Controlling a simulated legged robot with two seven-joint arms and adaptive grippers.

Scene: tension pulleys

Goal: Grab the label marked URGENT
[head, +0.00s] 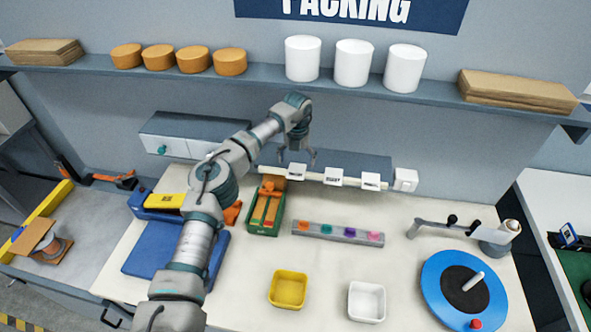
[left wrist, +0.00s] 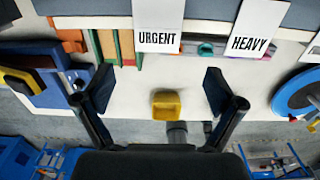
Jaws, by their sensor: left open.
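The URGENT label (left wrist: 158,27) is a white card with black print, at the top middle of the left wrist view. In the head view it is the leftmost card (head: 297,172) on the shelf edge at the back of the table. My left gripper (head: 297,158) is open and empty, right at this card in the head view. In the left wrist view its two fingers (left wrist: 160,90) are spread wide, with the card beyond them and nothing between them. The HEAVY label (left wrist: 251,31) hangs to the right of it. My right gripper is not in view.
A third label (head: 371,181) hangs farther right. Below are a green tray (head: 252,222), a grey strip with coloured knobs (head: 338,233), a yellow bin (head: 288,304) and a white bin (head: 367,317). A blue disc (head: 437,270) is at the right.

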